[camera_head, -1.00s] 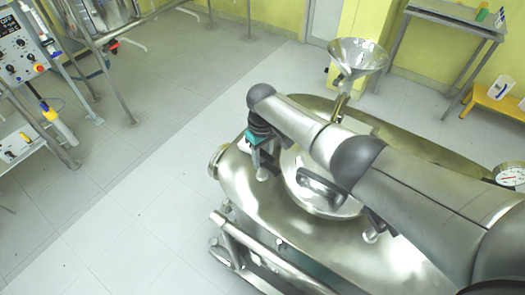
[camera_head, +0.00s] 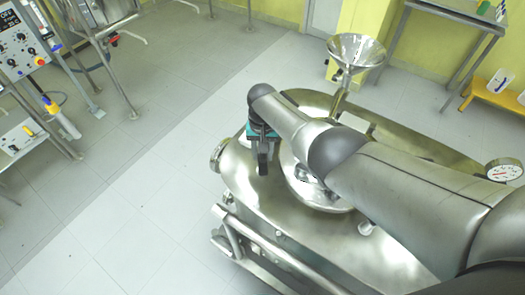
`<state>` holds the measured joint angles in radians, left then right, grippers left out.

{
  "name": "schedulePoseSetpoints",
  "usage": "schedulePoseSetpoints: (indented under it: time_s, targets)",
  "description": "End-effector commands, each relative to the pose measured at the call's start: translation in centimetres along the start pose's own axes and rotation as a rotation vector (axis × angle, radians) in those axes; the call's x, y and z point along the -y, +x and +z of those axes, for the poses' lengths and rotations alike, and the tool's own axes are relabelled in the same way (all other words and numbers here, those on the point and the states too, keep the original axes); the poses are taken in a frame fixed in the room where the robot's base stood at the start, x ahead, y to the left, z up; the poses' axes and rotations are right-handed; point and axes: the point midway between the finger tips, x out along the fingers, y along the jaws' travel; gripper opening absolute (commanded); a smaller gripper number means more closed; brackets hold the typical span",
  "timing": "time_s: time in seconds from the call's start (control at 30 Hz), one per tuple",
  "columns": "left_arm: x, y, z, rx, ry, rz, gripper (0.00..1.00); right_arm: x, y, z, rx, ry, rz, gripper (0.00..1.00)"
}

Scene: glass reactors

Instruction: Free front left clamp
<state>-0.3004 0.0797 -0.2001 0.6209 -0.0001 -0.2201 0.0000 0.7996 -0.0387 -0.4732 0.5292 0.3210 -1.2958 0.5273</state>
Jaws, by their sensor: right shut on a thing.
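The steel vessel (camera_head: 235,185) has a round lid (camera_head: 318,203) on its top, partly covered by my right arm. My right gripper (camera_head: 262,168) points down at the lid's left side and is shut on the front left clamp there. The clamp itself is almost wholly hidden by the dark fingers. Another clamp (camera_head: 367,228) shows at the lid's lower right edge, apart from the gripper. My left gripper is not in view.
A pressure gauge (camera_head: 503,170) stands at the right. Steel rails (camera_head: 262,255) run along the near side.

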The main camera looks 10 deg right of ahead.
Motion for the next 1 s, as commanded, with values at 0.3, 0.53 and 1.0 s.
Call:
schedulePoseSetpoints:
  time_s: [0.3, 0.53, 1.0]
  targets:
    - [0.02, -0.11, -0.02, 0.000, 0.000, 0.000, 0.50, 0.13, -0.14, -0.14, -0.004, 0.042, -0.003, 0.00]
    - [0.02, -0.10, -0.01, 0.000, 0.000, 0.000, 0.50, 0.12, -0.15, -0.16, -0.004, 0.043, -0.003, 0.00]
    - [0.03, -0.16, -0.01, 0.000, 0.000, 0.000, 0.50, 0.03, -0.15, -0.08, -0.002, 0.040, -0.001, 0.55]
